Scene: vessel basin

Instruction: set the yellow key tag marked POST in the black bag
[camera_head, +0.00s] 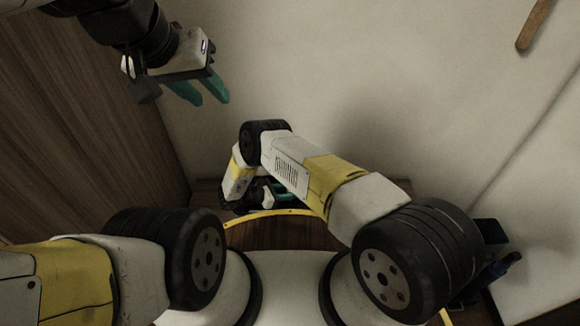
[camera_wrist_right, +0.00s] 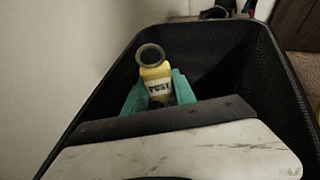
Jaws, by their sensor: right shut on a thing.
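The yellow key tag (camera_wrist_right: 155,78) shows in the right wrist view, with a white label reading POST and a dark ring at its top. My right gripper (camera_wrist_right: 158,88) is shut on it, a teal finger on each side. The black bag (camera_wrist_right: 274,92), with mesh-like walls, surrounds them in this view. The tag is over or within its opening; how deep, I cannot tell. In the head view my right arm mostly hides that gripper, and the tag cannot be made out. My left gripper (camera_head: 202,90) is raised at the upper left, its teal fingers apart and empty.
A dark wood panel (camera_head: 70,120) stands at the left and a pale wall (camera_head: 350,70) behind. A wooden strip (camera_head: 535,25) is at the upper right. In the right wrist view, dark items (camera_wrist_right: 215,12) are at the bag's far rim.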

